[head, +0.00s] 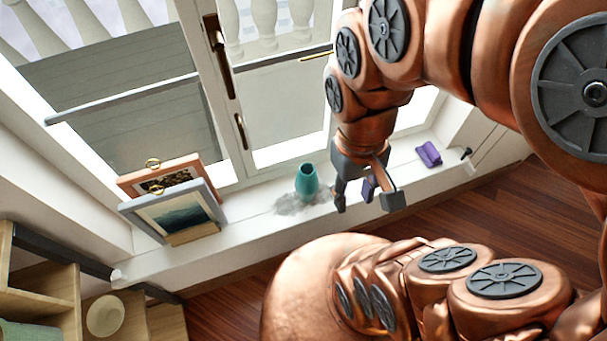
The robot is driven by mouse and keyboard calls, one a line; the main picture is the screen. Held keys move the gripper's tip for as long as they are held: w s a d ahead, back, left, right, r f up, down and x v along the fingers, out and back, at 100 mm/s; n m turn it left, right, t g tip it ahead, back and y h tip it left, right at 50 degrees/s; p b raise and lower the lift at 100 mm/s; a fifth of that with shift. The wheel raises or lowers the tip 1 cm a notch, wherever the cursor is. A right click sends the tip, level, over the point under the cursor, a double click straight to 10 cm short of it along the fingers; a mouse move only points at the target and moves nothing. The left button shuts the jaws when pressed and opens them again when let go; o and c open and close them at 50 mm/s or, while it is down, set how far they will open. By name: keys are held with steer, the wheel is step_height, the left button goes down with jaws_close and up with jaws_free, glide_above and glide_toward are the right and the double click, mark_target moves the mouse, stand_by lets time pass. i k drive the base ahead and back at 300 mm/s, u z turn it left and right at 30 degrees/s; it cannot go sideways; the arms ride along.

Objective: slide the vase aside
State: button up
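A teal vase (307,183) stands upright on the white window sill (250,226), with a grey patch on the sill around its foot. My gripper (367,203) is to the right of the vase, with its fingers spread and pointing down. A gap shows between the left finger and the vase. A small purple thing (369,188) shows between the fingers, partly hidden. I cannot tell whether the fingers touch it.
Two framed pictures, one orange (163,171) and one grey-blue (172,209), lean at the left of the sill. A purple object (429,153) lies right of my gripper. The sill between the pictures and the vase looks mostly clear. Wooden shelves (45,295) stand lower left.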

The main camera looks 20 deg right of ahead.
mark_target(306, 183)
steer(key=z, duration=0.95)
steer(key=k, duration=1.3)
steer(key=u, duration=1.65)
steer(key=i, duration=0.5)
steer(key=z, duration=0.05)
